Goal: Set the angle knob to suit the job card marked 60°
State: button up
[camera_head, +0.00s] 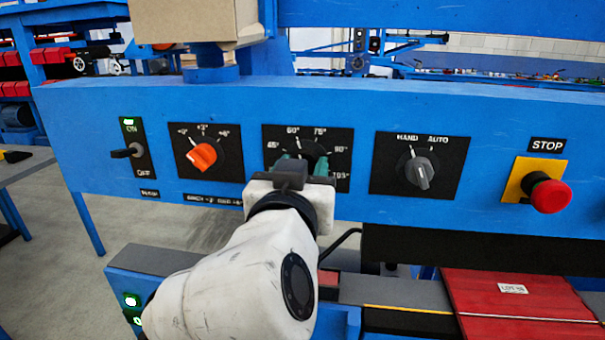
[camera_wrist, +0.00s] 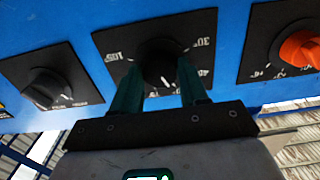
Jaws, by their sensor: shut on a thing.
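The angle knob (camera_head: 314,149) is dark and sits on a black plate (camera_head: 344,137) in the middle of the blue panel. Its scale reads 60° and 75° at the top, with 90° and 105° down the right. My gripper (camera_head: 304,166) covers its lower part. In the wrist view the knob (camera_wrist: 160,62) is between the two green fingers of my gripper (camera_wrist: 160,84), which is shut on it. That view is upside down; a small pale mark shows at the knob's lower edge. I cannot tell its exact setting. I cannot make out a job card marked 60°.
Left of the knob are an orange knob (camera_head: 202,156) and an ON/OFF switch (camera_head: 127,152). Right are a grey HAND/AUTO knob (camera_head: 420,172) and a red stop button (camera_head: 550,195). A red slab (camera_head: 520,318) with a small white label lies below right.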

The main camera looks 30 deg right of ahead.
jog(key=shift+f, duration=0.1)
jog(key=o, duration=1)
jog(key=shift+o, duration=0.2)
jog(key=v, duration=1.1)
jog(key=shift+w, duration=0.1)
